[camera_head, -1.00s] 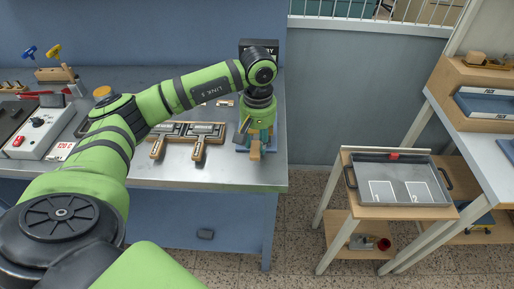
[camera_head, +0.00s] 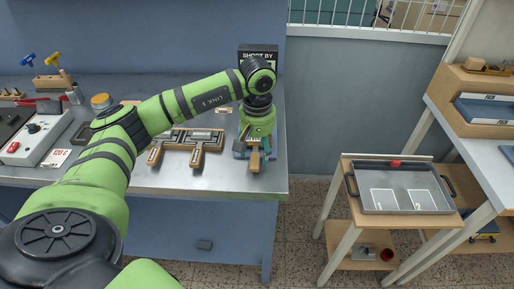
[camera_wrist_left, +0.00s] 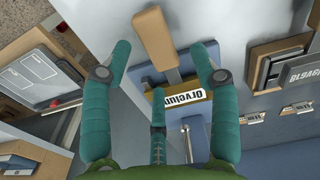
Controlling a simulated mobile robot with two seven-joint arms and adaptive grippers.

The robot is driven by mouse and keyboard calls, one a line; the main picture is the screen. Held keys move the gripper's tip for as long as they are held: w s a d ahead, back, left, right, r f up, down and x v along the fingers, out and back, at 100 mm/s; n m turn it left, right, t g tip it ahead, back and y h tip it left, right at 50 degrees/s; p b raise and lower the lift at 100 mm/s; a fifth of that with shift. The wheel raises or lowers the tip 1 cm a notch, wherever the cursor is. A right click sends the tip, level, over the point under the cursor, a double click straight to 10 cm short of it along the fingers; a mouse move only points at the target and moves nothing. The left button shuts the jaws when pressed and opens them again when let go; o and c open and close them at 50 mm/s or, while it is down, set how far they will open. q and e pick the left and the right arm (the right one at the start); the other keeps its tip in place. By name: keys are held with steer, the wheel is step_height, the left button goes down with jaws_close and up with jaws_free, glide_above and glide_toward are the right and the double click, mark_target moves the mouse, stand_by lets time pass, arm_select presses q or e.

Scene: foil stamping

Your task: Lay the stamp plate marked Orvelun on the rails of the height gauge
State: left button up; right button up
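The stamp plate marked Orvelun (camera_wrist_left: 183,98) shows in the left wrist view, its label upside down and its wooden handle (camera_wrist_left: 157,38) pointing up the picture. It lies on or just over a blue-grey base, seemingly the height gauge (camera_wrist_left: 143,72); the rails are mostly hidden, so I cannot tell how it rests. In the head view the handle (camera_head: 255,161) shows below my left gripper (camera_head: 256,146). The gripper's teal fingers (camera_wrist_left: 163,68) are spread around the plate, open, with visible gaps at the sides. My right gripper is out of view.
Two wooden-handled plates (camera_head: 207,146) lie left of the gauge. A black display (camera_head: 258,53) reading "SHORT BY" stands behind. A control box (camera_head: 33,140) is at far left. A grey tray (camera_head: 405,208) with two white marked areas sits on a trolley at right, across a floor gap.

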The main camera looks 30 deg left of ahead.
arm_select(q)
step_height(320, 180, up, 12)
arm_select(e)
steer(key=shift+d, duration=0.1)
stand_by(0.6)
arm_select(q)
steer(key=shift+s+d, duration=0.1)
stand_by(0.3)
